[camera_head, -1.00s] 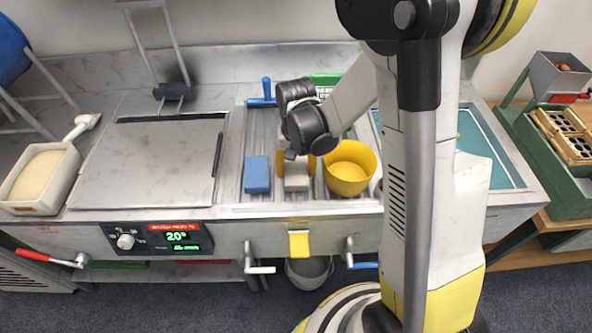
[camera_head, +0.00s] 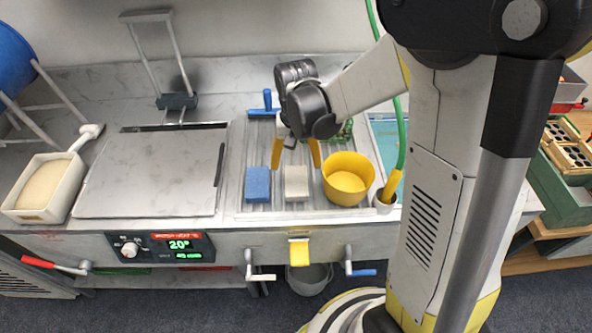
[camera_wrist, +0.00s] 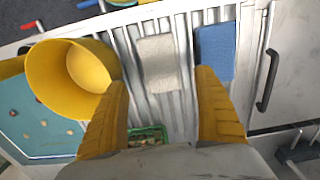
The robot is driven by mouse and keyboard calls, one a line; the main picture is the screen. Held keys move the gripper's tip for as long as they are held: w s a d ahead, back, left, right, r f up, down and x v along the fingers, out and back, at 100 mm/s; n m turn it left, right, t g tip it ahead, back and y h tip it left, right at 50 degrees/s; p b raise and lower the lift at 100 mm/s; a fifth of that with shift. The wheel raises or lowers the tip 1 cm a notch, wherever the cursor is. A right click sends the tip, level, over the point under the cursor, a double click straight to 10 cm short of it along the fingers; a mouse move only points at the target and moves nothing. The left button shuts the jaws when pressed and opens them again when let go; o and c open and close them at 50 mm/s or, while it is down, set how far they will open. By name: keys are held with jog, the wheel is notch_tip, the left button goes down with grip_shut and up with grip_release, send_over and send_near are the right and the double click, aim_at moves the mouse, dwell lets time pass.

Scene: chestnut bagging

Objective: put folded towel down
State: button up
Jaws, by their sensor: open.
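The folded towel (camera_head: 296,184) is a small pale grey block lying flat on the ribbed metal drainer. In the wrist view the towel (camera_wrist: 157,62) lies beyond and between my spread fingers, touching neither. My gripper (camera_head: 297,156) is open and empty, raised above and behind the towel in the head view. In the wrist view its two yellow fingers (camera_wrist: 163,95) stand wide apart. A blue sponge-like block (camera_head: 257,185) lies to the left of the towel, and a yellow bowl (camera_head: 347,178) stands to its right.
A flat metal lid or plate (camera_head: 150,172) is at left, with a white tub (camera_head: 72,190) beyond it. A blue-handled squeegee (camera_head: 266,105) lies behind. A green hose (camera_head: 403,140) hangs right of the bowl. Bare drainer (camera_wrist: 190,25) lies between towel and blue block.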

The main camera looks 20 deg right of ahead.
aim_at(296, 180)
jog(key=s+r+n+t, duration=0.3)
jog(key=s+r+t, duration=0.4)
jog(key=s+r, duration=0.5)
notch_tip(296, 180, up, 4)
jog(key=shift+s+r+n+p, duration=0.15)
jog(key=shift+s+n+p, duration=0.15)
jog(key=shift+p, duration=0.1)
notch_tip(296, 180, down, 4)
jog(key=b, duration=0.4)
jog(key=shift+f, duration=0.25)
